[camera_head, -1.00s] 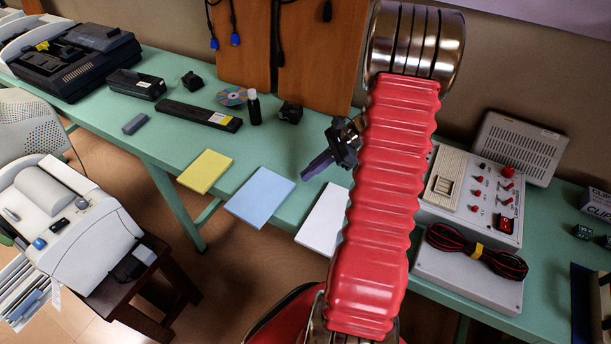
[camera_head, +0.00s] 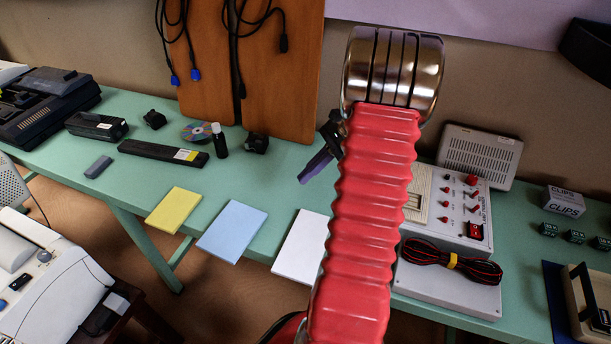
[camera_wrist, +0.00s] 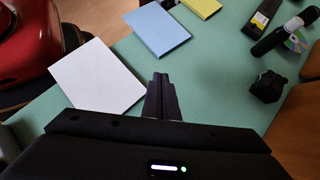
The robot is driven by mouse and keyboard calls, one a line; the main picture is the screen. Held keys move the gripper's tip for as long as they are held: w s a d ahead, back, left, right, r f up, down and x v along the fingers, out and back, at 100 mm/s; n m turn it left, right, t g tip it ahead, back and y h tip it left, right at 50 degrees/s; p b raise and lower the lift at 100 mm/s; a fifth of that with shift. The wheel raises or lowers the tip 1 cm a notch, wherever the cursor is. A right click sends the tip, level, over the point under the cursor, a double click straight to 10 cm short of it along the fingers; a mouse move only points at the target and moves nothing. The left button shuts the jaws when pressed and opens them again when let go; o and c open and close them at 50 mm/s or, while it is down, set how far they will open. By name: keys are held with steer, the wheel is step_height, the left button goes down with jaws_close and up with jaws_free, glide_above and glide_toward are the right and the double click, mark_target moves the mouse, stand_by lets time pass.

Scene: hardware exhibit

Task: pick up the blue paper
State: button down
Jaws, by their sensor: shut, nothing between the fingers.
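The blue paper (camera_head: 232,230) is a flat pad lying at the front edge of the green table. It lies between a yellow pad (camera_head: 174,210) and a white pad (camera_head: 301,246). My gripper (camera_head: 304,180) is to the right of the blue paper and farther back, partly hidden behind my red arm. In the wrist view the blue paper (camera_wrist: 157,28) lies ahead of my gripper (camera_wrist: 161,78), slightly left. The fingers are closed together, empty, and apart from the paper. The white pad (camera_wrist: 97,77) is on their left there.
A long black bar (camera_head: 163,152), a disc (camera_head: 196,132), a black bottle (camera_head: 219,141) and a small black block (camera_head: 256,142) stand behind the pads. A grey control box (camera_head: 450,215) with a coiled cable (camera_head: 450,262) is right of my arm.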

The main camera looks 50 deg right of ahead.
steer(key=c, duration=2.5)
jaws_free()
steer(key=shift+o, duration=0.7)
steer(key=shift+a, duration=0.1)
steer(key=shift+o, duration=0.9)
steer(key=shift+w+a+r, duration=0.2)
steer(key=shift+a+r, duration=0.05)
steer(key=shift+a, duration=0.05)
steer(key=o, duration=0.4)
steer(key=a+r+n, duration=0.1)
steer(key=a, duration=0.2)
steer(key=w+a+r+n+g+h, duration=0.1)
steer(key=a+r+n, duration=0.1)
steer(key=w+a+r+n+g, duration=0.1)
steer(key=a+r+n, duration=0.1)
steer(key=a, duration=0.1)
steer(key=shift+w+a+h, duration=0.1)
steer(key=shift+a+h, duration=0.25)
steer(key=shift+h, duration=0.05)
steer(key=shift+s+a+r+n+t+h, duration=0.5)
steer(key=shift+s+a+r+n+h, duration=0.8)
steer(key=shift+a+n, duration=2.4)
steer(key=shift+s+a+r+n+t+h, duration=0.6)
steer(key=shift+s+a+r+n, duration=1.65)
steer(key=shift+a, duration=2.5)
steer(key=shift+s+a+r+n+t+h, duration=0.4)
steer(key=shift+s+a+r+n+h, duration=0.65)
steer(key=shift+a+n, duration=2.85)
